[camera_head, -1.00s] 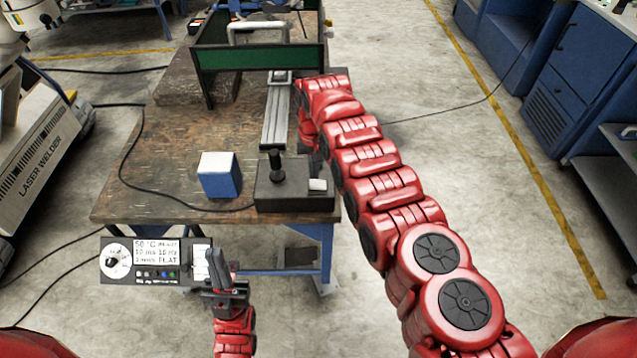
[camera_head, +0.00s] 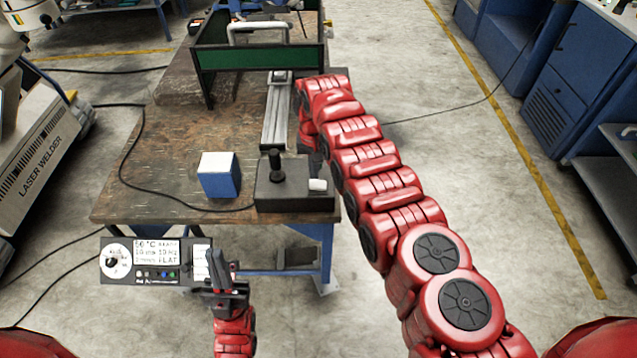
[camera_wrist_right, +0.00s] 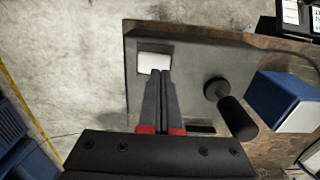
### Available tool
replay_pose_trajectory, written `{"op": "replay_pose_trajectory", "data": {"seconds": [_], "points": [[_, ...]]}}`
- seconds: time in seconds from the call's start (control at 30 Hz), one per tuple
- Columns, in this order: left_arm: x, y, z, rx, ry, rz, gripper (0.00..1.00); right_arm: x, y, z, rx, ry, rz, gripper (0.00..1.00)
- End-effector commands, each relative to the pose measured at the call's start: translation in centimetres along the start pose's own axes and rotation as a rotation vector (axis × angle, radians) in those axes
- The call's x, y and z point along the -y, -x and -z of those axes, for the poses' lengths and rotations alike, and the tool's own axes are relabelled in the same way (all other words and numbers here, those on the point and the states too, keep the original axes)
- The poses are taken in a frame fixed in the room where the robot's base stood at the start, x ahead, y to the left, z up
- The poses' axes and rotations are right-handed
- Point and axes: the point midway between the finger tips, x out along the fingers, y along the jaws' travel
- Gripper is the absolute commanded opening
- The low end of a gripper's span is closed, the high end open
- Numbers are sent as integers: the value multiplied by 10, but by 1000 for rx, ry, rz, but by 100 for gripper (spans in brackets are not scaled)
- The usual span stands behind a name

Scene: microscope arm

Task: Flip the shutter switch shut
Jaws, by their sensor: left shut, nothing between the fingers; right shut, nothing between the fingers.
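The likely shutter switch is a small white rocker (camera_head: 318,185) on the right end of a dark control box (camera_head: 282,200) with a black joystick (camera_head: 275,163). In the right wrist view the white rocker (camera_wrist_right: 154,62) lies just beyond the closed fingertips of my right gripper (camera_wrist_right: 158,74). The tips overlap its near edge in the picture; I cannot tell whether they touch it. In the head view the right arm hides that gripper. My left gripper (camera_head: 219,268) is shut and empty, upright in front of the bench, beside a panel (camera_head: 115,276) with a dial and display.
A blue and white cube (camera_head: 219,180) stands left of the control box. A grey rail (camera_head: 277,115) runs behind it toward a green-fronted frame (camera_head: 258,57). A black cable crosses the wooden bench (camera_head: 160,165).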

Motion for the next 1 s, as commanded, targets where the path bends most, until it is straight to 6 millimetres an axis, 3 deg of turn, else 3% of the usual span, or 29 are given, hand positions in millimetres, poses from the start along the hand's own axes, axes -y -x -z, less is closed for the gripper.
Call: {"op": "replay_pose_trajectory", "data": {"seconds": [1.0], "points": [[0,9,-2,0,0,0,0,0,-10,0,0,0,0,0]]}}
